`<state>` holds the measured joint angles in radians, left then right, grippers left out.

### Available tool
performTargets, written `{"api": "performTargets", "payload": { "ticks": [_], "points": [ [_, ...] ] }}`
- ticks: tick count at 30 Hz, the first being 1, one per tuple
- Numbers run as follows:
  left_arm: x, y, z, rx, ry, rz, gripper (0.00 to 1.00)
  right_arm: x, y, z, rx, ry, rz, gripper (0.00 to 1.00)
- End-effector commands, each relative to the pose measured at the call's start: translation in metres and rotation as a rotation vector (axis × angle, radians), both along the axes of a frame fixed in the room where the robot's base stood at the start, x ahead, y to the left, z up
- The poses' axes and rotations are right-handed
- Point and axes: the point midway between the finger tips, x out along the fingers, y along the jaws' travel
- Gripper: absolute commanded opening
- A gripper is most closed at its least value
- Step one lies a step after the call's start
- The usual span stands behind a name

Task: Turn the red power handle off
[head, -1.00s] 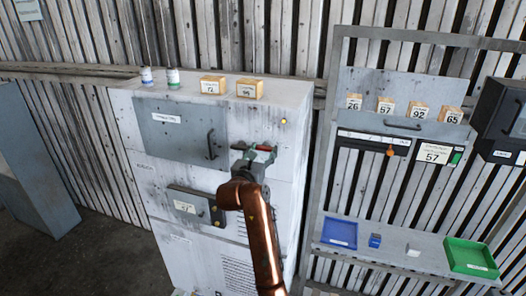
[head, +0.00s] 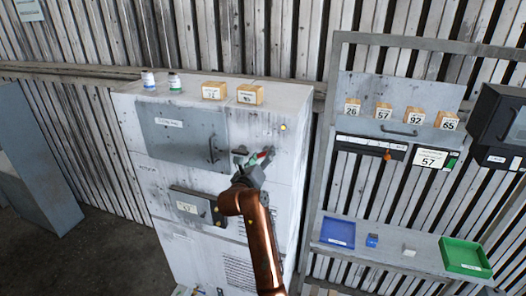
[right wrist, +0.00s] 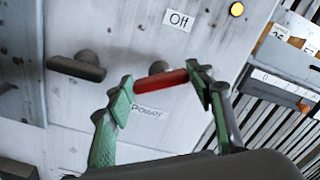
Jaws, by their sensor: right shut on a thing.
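The red power handle (right wrist: 162,82) sits on the white cabinet front, between the green fingertips of my right gripper (right wrist: 163,90). One finger is at each end of it, and the gripper is shut on it. In the right wrist view an "Off" label (right wrist: 178,20) is above the handle and a "Power" label (right wrist: 146,113) is below it. In the head view the red handle (head: 264,156) shows as a small tilted bar at my right gripper (head: 256,164), partly hidden by the fingers. My left gripper is not in view.
A dark handle (right wrist: 76,68) sits beside the red one, and a yellow lamp (right wrist: 237,9) is near the "Off" label. The cabinet (head: 262,224) carries bottles and numbered blocks on top. A shelf rack (head: 395,255) with blue and green trays stands to the right.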

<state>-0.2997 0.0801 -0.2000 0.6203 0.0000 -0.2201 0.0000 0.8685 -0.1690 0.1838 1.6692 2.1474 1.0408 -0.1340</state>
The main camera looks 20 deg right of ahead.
Motion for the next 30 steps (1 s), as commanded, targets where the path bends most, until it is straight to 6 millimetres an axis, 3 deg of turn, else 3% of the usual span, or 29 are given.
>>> {"api": "performTargets", "payload": {
  "ticks": [7, 30],
  "points": [
    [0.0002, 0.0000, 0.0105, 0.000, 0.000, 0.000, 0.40, 0.0004, 0.0011, 0.0010, -0.196, 0.129, 0.001, 0.25],
    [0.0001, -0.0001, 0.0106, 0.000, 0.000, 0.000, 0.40, 0.0010, 0.0015, -0.0023, -0.732, 0.492, 0.001, 0.25]
  ]
}}
